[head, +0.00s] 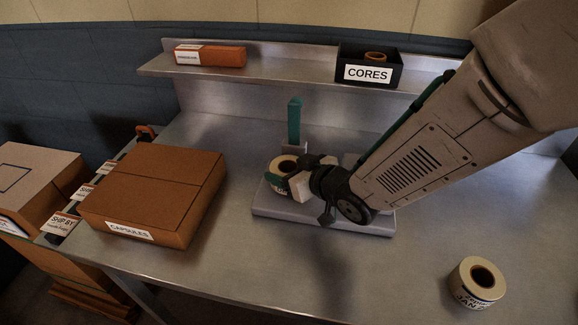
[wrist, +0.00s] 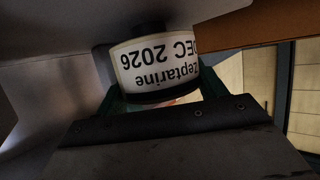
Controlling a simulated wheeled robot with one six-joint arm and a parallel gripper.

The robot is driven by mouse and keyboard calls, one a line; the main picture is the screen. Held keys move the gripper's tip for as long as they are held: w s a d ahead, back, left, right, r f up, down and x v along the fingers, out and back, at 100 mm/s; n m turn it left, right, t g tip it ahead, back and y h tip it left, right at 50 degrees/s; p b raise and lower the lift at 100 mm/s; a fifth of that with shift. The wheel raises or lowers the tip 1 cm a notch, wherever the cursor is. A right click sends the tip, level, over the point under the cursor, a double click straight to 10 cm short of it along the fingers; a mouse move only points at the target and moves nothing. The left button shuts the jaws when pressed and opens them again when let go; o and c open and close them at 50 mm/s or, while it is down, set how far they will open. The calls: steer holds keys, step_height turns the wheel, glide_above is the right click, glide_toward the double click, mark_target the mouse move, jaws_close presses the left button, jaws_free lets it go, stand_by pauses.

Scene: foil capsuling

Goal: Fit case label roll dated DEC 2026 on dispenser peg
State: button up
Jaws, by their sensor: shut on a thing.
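The cream label roll with a dark core (head: 279,164) is in my gripper (head: 286,182) in the head view, over the left part of the grey dispenser base (head: 345,222). The wrist view shows the roll (wrist: 152,68) reading "Zeptarine DEC 2026" upside down, between the green fingers of my gripper (wrist: 165,95). A teal upright post (head: 294,122) stands just behind the roll; I cannot tell whether it is the dispenser peg. The roll and my arm hide much of the base. I cannot tell whether the roll touches the base or a peg.
Another label roll marked JAN (head: 477,284) stands at the front right of the table. A brown CAPSULES box (head: 155,190) is at the left. A black CORES bin (head: 369,73) and an orange box (head: 210,56) sit on the back shelf. The front middle is clear.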

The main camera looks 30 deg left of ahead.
steer(key=shift+f, duration=0.65)
steer(key=o, duration=1.2)
steer(key=shift+c, duration=0.2)
steer(key=shift+w, duration=0.1)
steer(key=shift+r, duration=0.1)
steer(key=shift+d+r, duration=0.1)
steer(key=shift+d, duration=0.25)
steer(key=v, duration=0.7)
steer(key=shift+s, duration=0.3)
